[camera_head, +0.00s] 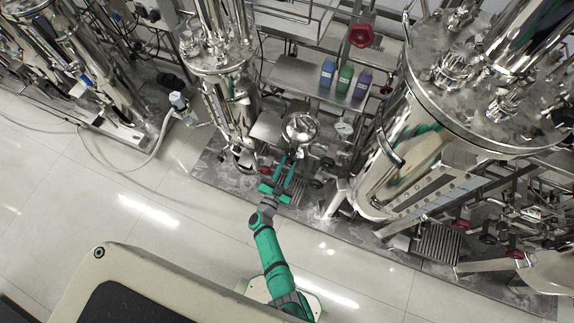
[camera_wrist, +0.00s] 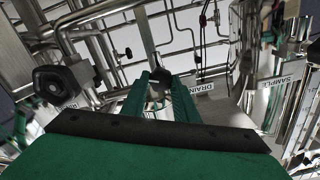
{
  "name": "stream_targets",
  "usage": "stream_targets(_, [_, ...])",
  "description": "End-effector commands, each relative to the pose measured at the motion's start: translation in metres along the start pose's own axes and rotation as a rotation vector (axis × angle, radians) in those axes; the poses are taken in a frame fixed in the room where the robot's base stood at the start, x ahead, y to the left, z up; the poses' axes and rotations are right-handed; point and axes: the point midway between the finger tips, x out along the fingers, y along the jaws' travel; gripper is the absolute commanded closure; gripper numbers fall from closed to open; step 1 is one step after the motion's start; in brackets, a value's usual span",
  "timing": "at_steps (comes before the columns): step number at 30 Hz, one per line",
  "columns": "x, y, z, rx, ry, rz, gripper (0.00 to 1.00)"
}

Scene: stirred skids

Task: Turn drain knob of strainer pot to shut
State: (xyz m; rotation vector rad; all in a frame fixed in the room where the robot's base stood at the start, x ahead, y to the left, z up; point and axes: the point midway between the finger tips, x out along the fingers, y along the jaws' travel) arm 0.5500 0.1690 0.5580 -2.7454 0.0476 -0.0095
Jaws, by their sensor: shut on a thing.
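The strainer pot (camera_head: 300,127) is a small shiny steel vessel with a rounded top, in the middle of the head view. My green gripper (camera_head: 284,167) is low in front of it. In the wrist view my gripper (camera_wrist: 161,82) has its two fingers shut on a dark drain knob (camera_wrist: 158,75), next to a white label reading DRAIN (camera_wrist: 195,88). The fingers hide part of the knob, so I cannot tell its turn angle. In the head view the knob is too small and covered to make out.
Another black knob (camera_wrist: 58,85) is at the left of the wrist view, among steel pipes. A SAMPLE label (camera_wrist: 279,83) is at the right. A large steel tank (camera_head: 440,140) stands right of the pot. Several coloured bottles (camera_head: 344,80) stand behind. The floor in front is clear.

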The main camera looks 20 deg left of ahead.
Motion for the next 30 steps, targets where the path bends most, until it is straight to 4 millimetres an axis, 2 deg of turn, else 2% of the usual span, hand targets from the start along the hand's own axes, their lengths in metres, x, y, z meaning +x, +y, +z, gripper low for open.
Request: stream_targets(30, [-0.0015, 0.0026, 0.0021, 0.889, -0.001, -0.001, 0.96])
